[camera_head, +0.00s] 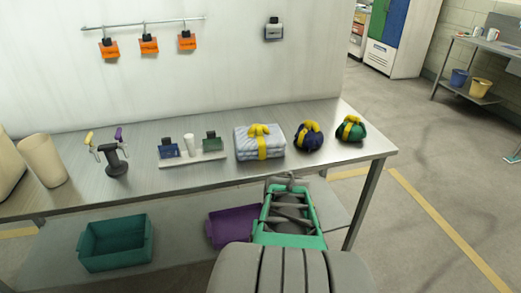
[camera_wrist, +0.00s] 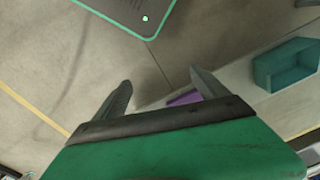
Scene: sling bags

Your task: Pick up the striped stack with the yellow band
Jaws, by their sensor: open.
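The striped stack (camera_head: 246,146) is a folded grey-white bundle with a yellow band and a yellow bow on top. It sits on the metal table, right of the middle, in the head view. My arm rises from the bottom of the head view in front of the table, below and right of the stack. In the wrist view my gripper (camera_wrist: 160,92) is open and empty, its two fingers spread apart. The wrist view shows the floor and the lower shelf, and the stack is not in it.
A dark blue bundle (camera_head: 307,138) and a green bundle (camera_head: 351,130), both with yellow bands, lie right of the stack. A white tray (camera_head: 205,159) with small items is at its left. A purple bin (camera_head: 229,225) and a teal bin (camera_head: 117,243) stand on the lower shelf.

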